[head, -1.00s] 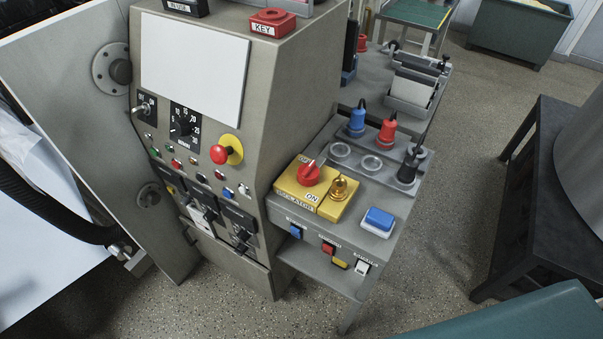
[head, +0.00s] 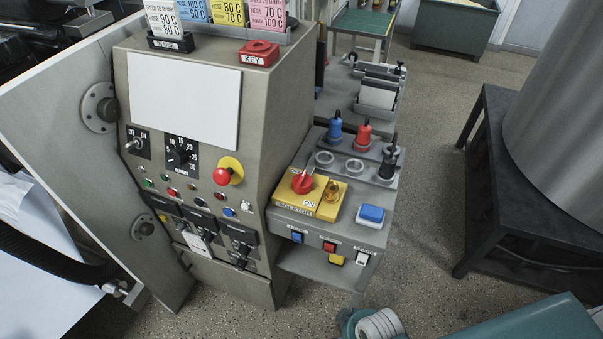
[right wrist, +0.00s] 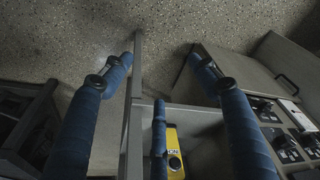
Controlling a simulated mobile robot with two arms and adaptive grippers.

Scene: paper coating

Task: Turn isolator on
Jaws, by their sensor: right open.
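The isolator is a yellow box (head: 310,200) with a red rotary knob (head: 303,182) on the side unit's sloping top. Its "ON" label sits at the lower right of the knob. The knob's white mark points up and slightly right, away from "ON". A brass fitting (head: 333,190) stands beside the knob. In the right wrist view, my right gripper (right wrist: 160,62) is open and empty, its blue fingers spread. My left gripper is not in view.
Blue (head: 335,128) and red (head: 363,132) plugs stand behind the isolator. A blue button (head: 371,214) is at its right. The grey control cabinet (head: 255,130) rises at its left. A dark table (head: 500,190) stands right, with clear floor between.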

